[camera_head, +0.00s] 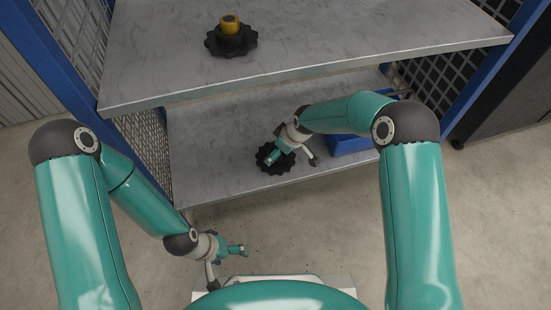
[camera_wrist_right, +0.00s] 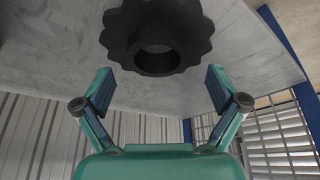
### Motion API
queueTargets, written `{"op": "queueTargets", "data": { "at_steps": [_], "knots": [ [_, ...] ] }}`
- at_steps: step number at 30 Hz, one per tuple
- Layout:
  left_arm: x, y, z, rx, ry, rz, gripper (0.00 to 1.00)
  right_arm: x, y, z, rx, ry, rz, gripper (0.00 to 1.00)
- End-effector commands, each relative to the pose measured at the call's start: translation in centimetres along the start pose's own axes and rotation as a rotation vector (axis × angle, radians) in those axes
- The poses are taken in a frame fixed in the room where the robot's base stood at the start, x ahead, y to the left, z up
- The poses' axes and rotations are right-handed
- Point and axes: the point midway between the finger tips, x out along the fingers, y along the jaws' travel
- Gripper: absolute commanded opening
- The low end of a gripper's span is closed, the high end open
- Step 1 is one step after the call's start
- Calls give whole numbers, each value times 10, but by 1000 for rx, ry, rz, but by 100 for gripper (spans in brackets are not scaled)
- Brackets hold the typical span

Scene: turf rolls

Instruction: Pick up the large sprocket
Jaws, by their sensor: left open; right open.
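A black toothed sprocket (camera_head: 275,161) lies flat on the lower shelf, partly covered by my right gripper. In the right wrist view the sprocket (camera_wrist_right: 158,35) shows a raised round hub with a hole, cut off by the top edge. My right gripper (camera_head: 294,159) is open at this sprocket; in the wrist view its fingers (camera_wrist_right: 160,90) are spread with nothing between them. Another black sprocket (camera_head: 221,46) sits on the upper shelf with a yellow piece (camera_head: 230,25) on it. I cannot tell which is larger. My left gripper (camera_head: 228,267) is open and empty, low in front of the shelves.
The upper shelf (camera_head: 350,35) overhangs the lower shelf (camera_head: 215,150). A blue bin (camera_head: 352,146) stands on the lower shelf, right of my right gripper. Blue posts (camera_head: 62,65) and mesh panels flank the shelves. The lower shelf's left part is clear.

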Motion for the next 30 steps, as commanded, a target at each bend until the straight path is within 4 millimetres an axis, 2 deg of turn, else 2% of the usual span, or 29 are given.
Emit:
{"op": "queueTargets", "data": {
  "at_steps": [1, 6, 15, 30],
  "knots": [
    [10, -4, 0, 0, 0, 0, 80, 14, 2, 4, 1, -1, -1, 96],
    [17, -6, 0, 0, 0, 0, 80, 33, 2, 4, 1, -1, -1, 96],
    [17, -6, 0, 0, 0, 0, 80, 35, 3, 2, 1, 0, 0, 96],
    [17, -6, 0, 0, 0, 0, 80, 36, 2, 4, 1, -4, -3, 12]
  ]
}}
